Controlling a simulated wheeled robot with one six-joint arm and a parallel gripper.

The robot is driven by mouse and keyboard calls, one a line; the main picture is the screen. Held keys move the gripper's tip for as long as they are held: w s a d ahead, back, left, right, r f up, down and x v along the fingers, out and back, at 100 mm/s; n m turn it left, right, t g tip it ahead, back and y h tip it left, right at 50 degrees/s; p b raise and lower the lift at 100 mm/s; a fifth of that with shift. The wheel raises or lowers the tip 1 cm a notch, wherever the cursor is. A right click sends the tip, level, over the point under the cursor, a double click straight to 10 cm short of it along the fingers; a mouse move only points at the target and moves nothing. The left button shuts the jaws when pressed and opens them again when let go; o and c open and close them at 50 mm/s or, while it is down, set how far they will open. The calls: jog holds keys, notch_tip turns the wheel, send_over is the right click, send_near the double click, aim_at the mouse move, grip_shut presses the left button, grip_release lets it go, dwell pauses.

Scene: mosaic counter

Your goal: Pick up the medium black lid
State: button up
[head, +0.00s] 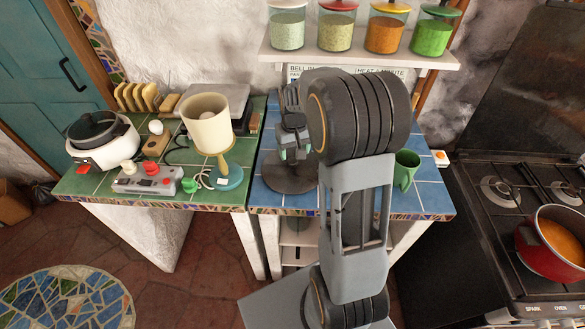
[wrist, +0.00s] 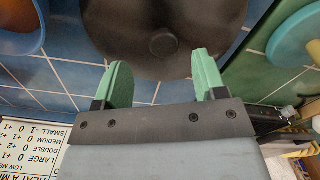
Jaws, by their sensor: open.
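The black lid (head: 288,184) is a round dark disc lying on the blue-tiled counter, partly hidden by my arm in the head view. In the wrist view the lid (wrist: 125,20) fills the top middle, with a round dark knob (wrist: 162,43) at its centre. My gripper (wrist: 160,68) is open, its two green fingers apart with nothing between them. The knob appears between the fingertips in the picture, but I cannot tell the height gap. In the head view my gripper (head: 293,153) is over the lid.
A lamp with a teal base (head: 226,177) stands to the left on green tiles. A green mug (head: 406,168) stands to the right. A shelf (head: 355,52) with several jars is above the counter's back. A red pot (head: 548,250) is on the stove.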

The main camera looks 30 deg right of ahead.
aim_at(293, 160)
jog(key=shift+a+f+p, duration=0.2)
jog(key=shift+f+p, duration=0.3)
jog(key=shift+f, duration=2.15)
jog(key=c, duration=1.1)
